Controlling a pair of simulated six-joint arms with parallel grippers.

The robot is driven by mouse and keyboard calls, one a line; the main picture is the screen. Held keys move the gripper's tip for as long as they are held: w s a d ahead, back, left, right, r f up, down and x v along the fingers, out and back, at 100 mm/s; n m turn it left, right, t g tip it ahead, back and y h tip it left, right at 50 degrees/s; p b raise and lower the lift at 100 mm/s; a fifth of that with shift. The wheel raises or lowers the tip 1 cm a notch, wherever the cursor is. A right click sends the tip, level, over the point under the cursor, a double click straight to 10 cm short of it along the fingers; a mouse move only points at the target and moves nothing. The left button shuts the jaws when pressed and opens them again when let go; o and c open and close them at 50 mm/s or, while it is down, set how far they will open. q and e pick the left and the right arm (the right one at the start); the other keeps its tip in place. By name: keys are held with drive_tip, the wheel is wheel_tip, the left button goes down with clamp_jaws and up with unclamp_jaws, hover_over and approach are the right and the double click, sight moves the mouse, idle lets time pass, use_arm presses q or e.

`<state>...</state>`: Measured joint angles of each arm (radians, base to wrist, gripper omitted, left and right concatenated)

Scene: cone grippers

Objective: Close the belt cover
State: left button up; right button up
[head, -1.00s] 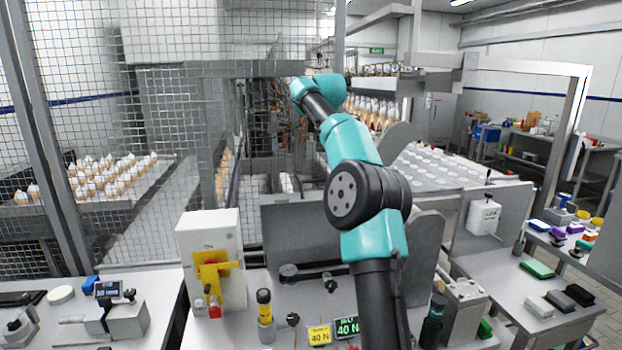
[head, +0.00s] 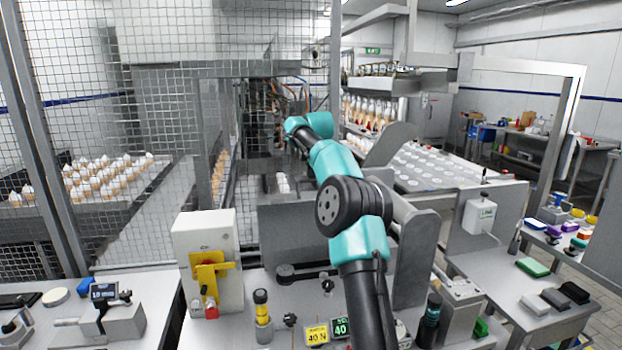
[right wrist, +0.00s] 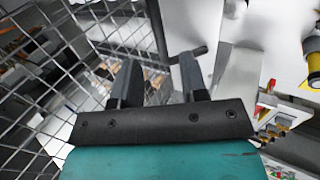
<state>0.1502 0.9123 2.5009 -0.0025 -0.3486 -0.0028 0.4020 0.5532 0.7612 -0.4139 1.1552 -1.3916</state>
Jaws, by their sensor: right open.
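A grey upright panel (head: 283,232) stands behind the front bench in the head view. A grey plate with a rounded top (head: 420,258) stands to its right, partly behind my right arm. I cannot tell which of them is the belt cover. My right arm reaches over the panel into the machine, and its gripper is mostly hidden in the head view. In the right wrist view my right gripper (right wrist: 156,72) is open, with nothing seen held. A pale panel with a dark edge (right wrist: 195,25) and a dark rod (right wrist: 200,51) lie just beyond its fingers. My left gripper is out of view.
A wire mesh guard (head: 90,130) fills the left. A side bench (head: 500,290) with coloured blocks is at the right.

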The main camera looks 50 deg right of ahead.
sight(310, 180)
drive_tip(key=x, duration=0.5)
drive_tip(key=shift+w+f, duration=0.1)
drive_tip(key=shift+f, duration=0.05)
drive_tip(key=shift+c, duration=0.4)
clamp_jaws()
